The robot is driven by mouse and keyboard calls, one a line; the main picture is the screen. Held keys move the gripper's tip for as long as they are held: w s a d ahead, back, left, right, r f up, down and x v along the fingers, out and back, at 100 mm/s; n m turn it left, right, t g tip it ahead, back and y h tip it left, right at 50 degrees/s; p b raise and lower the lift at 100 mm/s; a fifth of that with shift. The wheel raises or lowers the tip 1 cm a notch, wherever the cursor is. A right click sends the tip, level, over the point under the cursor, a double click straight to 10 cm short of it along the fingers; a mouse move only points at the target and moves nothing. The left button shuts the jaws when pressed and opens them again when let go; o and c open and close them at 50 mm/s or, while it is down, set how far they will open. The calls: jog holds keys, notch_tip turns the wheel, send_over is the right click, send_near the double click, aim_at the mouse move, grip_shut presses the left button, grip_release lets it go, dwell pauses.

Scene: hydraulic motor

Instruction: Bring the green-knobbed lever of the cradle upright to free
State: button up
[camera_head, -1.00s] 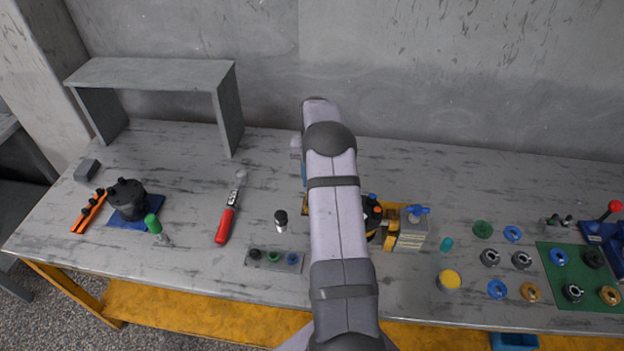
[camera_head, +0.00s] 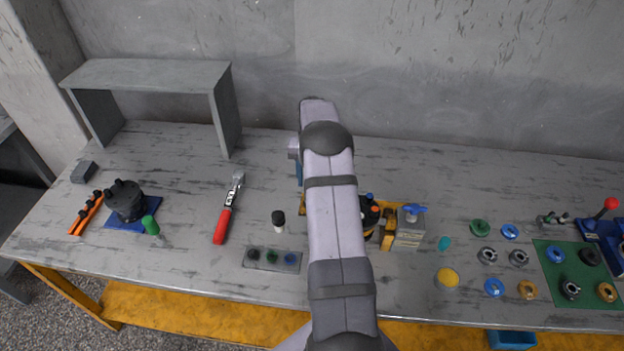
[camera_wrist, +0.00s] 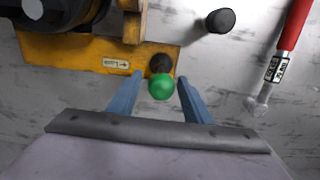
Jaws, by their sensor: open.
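The cradle's yellow base (camera_wrist: 85,56) fills the upper left of the wrist view, with a small arrow label on its plate. The lever's green knob (camera_wrist: 161,87) lies between my gripper's (camera_wrist: 160,77) two blue fingers, with gaps on both sides. A dark round piece (camera_wrist: 161,63) sits just beyond the knob at the plate's edge. The lever's shaft is hidden, so I cannot tell its tilt. My gripper is open. In the head view my arm covers most of the cradle (camera_head: 390,207) and the knob.
A black cylinder (camera_wrist: 221,20) and a red-handled tool (camera_wrist: 294,25) lie to the right in the wrist view. A dark motor part (camera_wrist: 60,15) sits on the cradle. A grey block with a blue handle (camera_head: 410,235) stands beside the cradle. Bare bench lies behind it.

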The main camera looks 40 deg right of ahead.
jog(key=shift+r+p, duration=1.85)
jog(key=shift+r, duration=1.15)
